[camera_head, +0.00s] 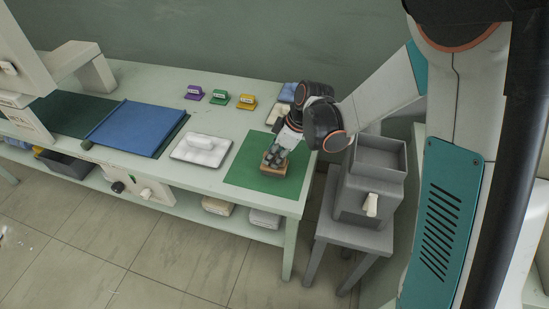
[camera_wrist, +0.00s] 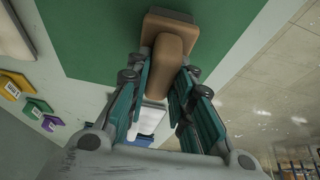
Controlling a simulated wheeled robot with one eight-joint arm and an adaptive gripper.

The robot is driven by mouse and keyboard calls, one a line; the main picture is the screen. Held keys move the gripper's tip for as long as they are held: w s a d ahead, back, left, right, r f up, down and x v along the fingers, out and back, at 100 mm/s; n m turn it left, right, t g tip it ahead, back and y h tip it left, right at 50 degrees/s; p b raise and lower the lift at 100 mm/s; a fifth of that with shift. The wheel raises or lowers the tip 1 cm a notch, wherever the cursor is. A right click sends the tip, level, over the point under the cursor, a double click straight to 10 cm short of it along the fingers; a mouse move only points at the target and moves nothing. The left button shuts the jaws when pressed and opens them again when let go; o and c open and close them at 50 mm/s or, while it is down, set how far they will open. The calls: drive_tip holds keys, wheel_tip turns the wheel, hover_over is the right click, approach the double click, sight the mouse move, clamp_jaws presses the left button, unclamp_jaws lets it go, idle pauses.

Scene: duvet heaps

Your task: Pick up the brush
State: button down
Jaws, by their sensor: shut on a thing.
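The brush (camera_wrist: 168,52) is brown, with a broad block and a narrower grip. In the wrist view its grip is between the two fingers of my gripper (camera_wrist: 163,85). In the head view my gripper (camera_head: 273,160) points down over the green mat (camera_head: 245,167), with the brush's brown block (camera_head: 272,170) just below the fingertips. My gripper is shut on the brush. The fingers hide part of the brush in the head view. I cannot tell whether the brush touches the mat.
A white tray (camera_head: 181,151) with a white item lies left of the mat. Purple, green and yellow labelled blocks (camera_head: 220,98) stand behind. Grey bins (camera_head: 369,185) stand on a stool beside the table's right end.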

wheel_tip(320, 180, up, 20)
drive_tip(key=p, duration=0.7)
drive_tip(key=shift+f, duration=0.15)
